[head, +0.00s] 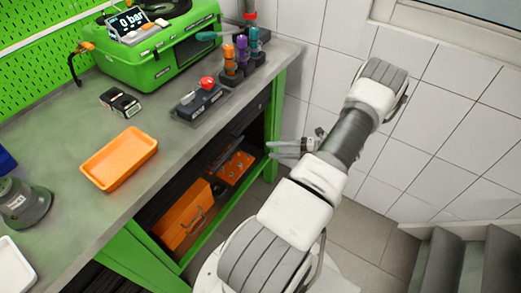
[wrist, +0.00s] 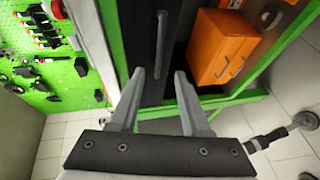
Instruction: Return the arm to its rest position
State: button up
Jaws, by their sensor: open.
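My gripper (head: 272,149) shows in the head view just off the front right edge of the bench, below the worktop level. My white and grey arm reaches up to the right in front of the tiled wall and bends back toward the bench. In the wrist view my gripper (wrist: 160,78) has its two grey fingers apart, with nothing between them. Beyond the fingers is the dark front of the bench with a vertical bar handle (wrist: 162,40).
The green bench (head: 62,187) carries an orange tray (head: 119,159), a green pump case (head: 150,50), a red-button box (head: 199,99) and several coloured bottles. An orange toolbox (head: 183,215) sits on the shelf below. A tiled wall (head: 450,120) stands right; floor between is free.

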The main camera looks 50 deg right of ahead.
jog(key=shift+s+d+r, duration=0.15)
jog(key=shift+s+d, duration=0.2)
jog(key=shift+s, duration=0.25)
